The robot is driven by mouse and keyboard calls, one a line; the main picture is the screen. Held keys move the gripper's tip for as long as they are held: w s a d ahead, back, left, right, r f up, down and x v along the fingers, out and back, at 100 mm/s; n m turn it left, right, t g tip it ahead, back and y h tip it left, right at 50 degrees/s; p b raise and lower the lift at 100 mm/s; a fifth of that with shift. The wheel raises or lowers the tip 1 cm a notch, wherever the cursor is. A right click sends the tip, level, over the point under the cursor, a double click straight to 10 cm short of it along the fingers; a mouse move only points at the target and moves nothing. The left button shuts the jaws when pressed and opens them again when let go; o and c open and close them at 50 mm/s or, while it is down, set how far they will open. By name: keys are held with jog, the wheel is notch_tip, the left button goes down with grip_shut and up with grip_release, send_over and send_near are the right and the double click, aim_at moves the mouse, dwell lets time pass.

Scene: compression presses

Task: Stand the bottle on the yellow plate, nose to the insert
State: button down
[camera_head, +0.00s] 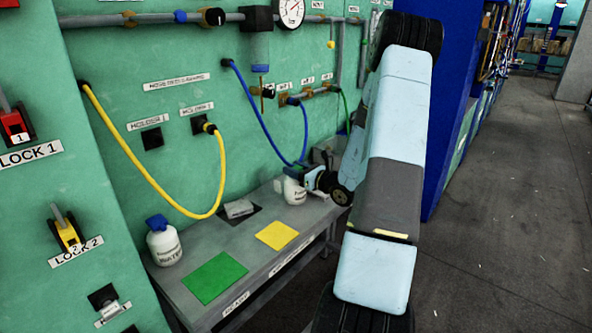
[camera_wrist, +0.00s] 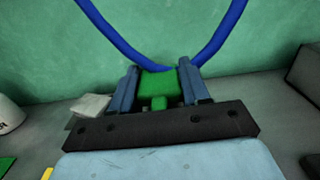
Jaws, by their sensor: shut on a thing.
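My gripper (camera_head: 303,178) (camera_wrist: 160,85) is shut on the green top (camera_wrist: 158,86) of a white bottle (camera_head: 294,193) near the back of the grey bench. The bottle looks upright; I cannot tell whether its base touches the bench. In the wrist view its body is hidden, and its nose direction is unclear. The yellow plate (camera_head: 277,235) lies flat and bare, left of and nearer than the held bottle. A pale block (camera_head: 238,209) lies on a dark square behind the yellow plate; I cannot tell whether this is the insert.
A second white bottle with a blue top (camera_head: 164,245) stands at the bench's left end. A bare green plate (camera_head: 215,277) lies near it. A blue hose (camera_head: 262,128) and a yellow hose (camera_head: 150,187) hang from the wall. A grey box (camera_wrist: 307,72) stands at right in the wrist view.

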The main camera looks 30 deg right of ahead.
jog(key=c, duration=0.5)
grip_release()
jog(key=shift+c, duration=0.2)
